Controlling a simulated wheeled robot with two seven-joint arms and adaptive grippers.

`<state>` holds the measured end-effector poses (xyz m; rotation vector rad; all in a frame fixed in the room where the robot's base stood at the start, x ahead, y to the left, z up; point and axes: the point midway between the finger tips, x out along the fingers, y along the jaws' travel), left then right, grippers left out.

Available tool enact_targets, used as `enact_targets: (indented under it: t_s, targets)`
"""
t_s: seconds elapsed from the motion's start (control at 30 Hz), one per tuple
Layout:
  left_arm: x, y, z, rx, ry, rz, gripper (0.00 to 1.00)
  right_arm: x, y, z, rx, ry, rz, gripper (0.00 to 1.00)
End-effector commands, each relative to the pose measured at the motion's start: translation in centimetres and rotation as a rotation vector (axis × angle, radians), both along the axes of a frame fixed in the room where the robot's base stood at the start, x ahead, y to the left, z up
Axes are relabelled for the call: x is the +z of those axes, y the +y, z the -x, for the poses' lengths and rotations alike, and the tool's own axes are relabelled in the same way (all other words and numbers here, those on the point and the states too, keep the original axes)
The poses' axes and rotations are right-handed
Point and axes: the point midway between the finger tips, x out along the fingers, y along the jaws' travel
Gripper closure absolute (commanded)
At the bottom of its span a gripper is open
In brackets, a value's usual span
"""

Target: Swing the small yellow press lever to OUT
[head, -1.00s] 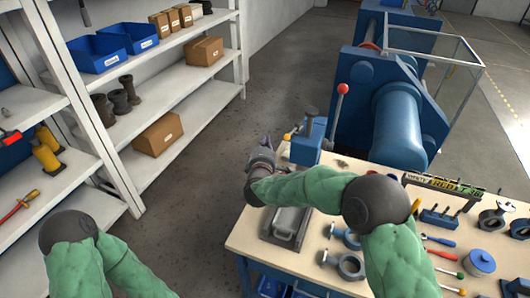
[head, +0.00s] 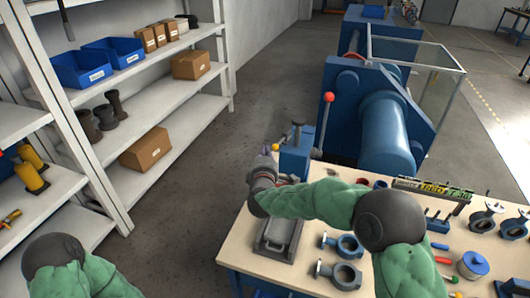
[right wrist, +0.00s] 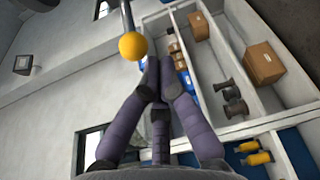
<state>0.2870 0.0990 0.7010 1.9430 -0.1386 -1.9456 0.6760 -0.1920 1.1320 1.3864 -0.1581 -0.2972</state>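The small yellow press lever shows in the right wrist view as a yellow ball (right wrist: 132,46) on a thin grey rod that runs to the top edge. In the head view its yellow knob (head: 275,147) is tiny, at the left of the blue press (head: 296,157). My right gripper (head: 266,151) is just left of that knob. In the right wrist view my right gripper's fingers (right wrist: 158,65) are drawn together and hold nothing. The ball lies just left of the fingertips; I cannot tell whether they touch. My left gripper is out of view.
A red-knobbed lever (head: 326,118) stands behind the press. A grey tray (head: 279,236) and valve parts (head: 342,245) lie on the workbench (head: 235,245). A large blue machine (head: 385,130) stands behind. Shelves (head: 140,102) are at the left, with open floor between.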

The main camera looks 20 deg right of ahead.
Motion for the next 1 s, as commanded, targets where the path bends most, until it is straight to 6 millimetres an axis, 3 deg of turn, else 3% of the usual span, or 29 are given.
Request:
enact_targets:
  t_s: [0.3, 0.5, 1.0]
  targets:
    - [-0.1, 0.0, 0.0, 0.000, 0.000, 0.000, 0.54, 0.1, -1.0, 1.0, 0.105, -0.002, 0.001, 1.00]
    - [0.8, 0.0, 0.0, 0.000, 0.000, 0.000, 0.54, 0.2, -1.7, 2.0, 0.132, 0.001, 0.000, 1.00]
    - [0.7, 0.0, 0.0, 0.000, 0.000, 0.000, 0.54, -0.1, -1.8, 2.0, 0.133, 0.000, 0.001, 1.00]
